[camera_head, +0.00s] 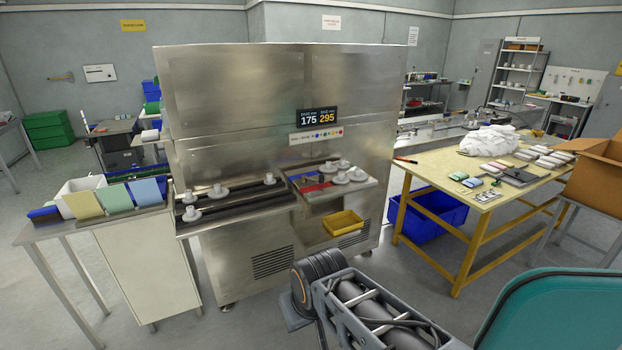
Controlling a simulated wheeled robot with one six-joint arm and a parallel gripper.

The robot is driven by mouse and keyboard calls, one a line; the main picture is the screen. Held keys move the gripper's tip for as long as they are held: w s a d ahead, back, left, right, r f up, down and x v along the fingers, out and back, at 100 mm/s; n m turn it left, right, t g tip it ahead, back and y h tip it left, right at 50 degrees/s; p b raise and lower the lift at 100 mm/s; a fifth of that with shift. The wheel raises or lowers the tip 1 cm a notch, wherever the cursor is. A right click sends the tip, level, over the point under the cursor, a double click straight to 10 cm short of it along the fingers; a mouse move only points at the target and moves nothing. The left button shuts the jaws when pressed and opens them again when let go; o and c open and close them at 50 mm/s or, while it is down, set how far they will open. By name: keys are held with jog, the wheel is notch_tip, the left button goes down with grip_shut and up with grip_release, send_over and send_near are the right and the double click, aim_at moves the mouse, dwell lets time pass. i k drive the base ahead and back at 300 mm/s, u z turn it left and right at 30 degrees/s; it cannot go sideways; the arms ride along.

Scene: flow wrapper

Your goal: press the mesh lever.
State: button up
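The flow wrapper (250,90) is a large steel cabinet in the middle of the head view. Its display (316,117) reads 175 and 295, and a strip of small coloured buttons (316,135) sits below it. An open shelf at its front carries several pale round knobs or rollers (191,213) and red and blue parts (318,187). I cannot make out which part is the mesh lever. My arm rises from the bottom centre, in front of the machine and apart from it. Its gripper fingers do not show.
A yellow tray (343,223) hangs at the machine's front. A side table (150,218) with coloured panels stands left. A yellow workbench (425,168) with packs and a white bag stands right, near a cardboard box (597,170). A blue bin (430,218) is underneath. Floor before the machine is clear.

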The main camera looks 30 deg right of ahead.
aim_at(305, 178)
jog(key=z, duration=0.75)
jog(key=i, duration=1.8)
jog(key=z, duration=2.15)
jog(key=i, duration=0.55)
jog(key=u, duration=1.3)
